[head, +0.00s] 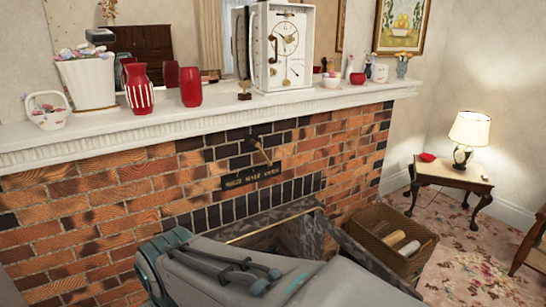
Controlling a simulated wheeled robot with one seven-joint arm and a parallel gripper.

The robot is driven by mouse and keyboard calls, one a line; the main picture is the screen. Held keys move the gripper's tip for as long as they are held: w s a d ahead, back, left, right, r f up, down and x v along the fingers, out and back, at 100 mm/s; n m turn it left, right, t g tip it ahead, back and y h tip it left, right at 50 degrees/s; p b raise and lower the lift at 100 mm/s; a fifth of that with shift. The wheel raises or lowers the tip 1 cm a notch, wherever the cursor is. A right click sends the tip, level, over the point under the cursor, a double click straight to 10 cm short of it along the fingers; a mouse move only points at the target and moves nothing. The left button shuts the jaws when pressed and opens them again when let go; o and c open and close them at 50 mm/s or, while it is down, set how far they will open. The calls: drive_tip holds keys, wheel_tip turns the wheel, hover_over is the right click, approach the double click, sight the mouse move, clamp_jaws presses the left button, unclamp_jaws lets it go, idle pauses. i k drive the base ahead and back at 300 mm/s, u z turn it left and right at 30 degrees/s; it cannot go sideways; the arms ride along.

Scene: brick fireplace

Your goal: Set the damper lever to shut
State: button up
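The damper lever (262,152) is a thin, brass-coloured bar on the brick chimney face, just below the mantel. It slants from a dark mount at its upper left down to its lower right. Its lower end is at the top edge of a dark label plate (252,176), right of the plate's middle. The plate carries small, light lettering in a row, too blurred to read surely. My arm covers the bottom middle of the head view, in front of the fireplace opening. My gripper does not show, and nothing visible touches the lever.
The white mantel shelf (200,118) juts out above the lever, holding a clock (285,45), red vases (190,87) and a white planter (88,80). A log basket (392,238) stands right of the fireplace opening. A side table (450,178) with a lamp is farther right.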

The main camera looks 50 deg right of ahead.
sight(254, 142)
drive_tip(key=z, duration=0.65)
drive_tip(key=i, duration=1)
